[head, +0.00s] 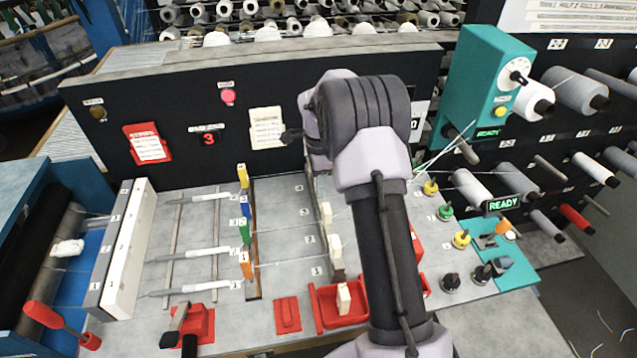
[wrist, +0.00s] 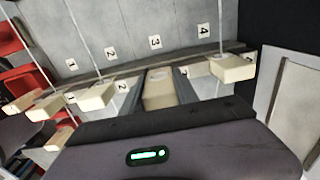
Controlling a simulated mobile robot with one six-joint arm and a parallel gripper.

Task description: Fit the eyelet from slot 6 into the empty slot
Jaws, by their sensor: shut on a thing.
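In the wrist view my gripper (wrist: 161,92) is shut on a cream eyelet (wrist: 160,86), one finger on each side of it. The held eyelet is at the rail (wrist: 140,70) near the label 3, between two other eyelets. Whether it is seated or just above the rail I cannot tell. No thread shows on it. One eyelet (wrist: 233,68) with a thread is by label 4; another threaded eyelet (wrist: 97,97) is by label 2. In the head view my arm hides the gripper and the held eyelet. Slot 6 is not readable.
In the head view, cream eyelets (head: 326,214) stand left of my arm. A red tray (head: 322,312) holds a cream block (head: 343,298). Coloured blocks (head: 245,232) line a bar further left. The teal box (head: 483,85) and spools (head: 575,92) are right. A black panel (head: 270,95) stands behind.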

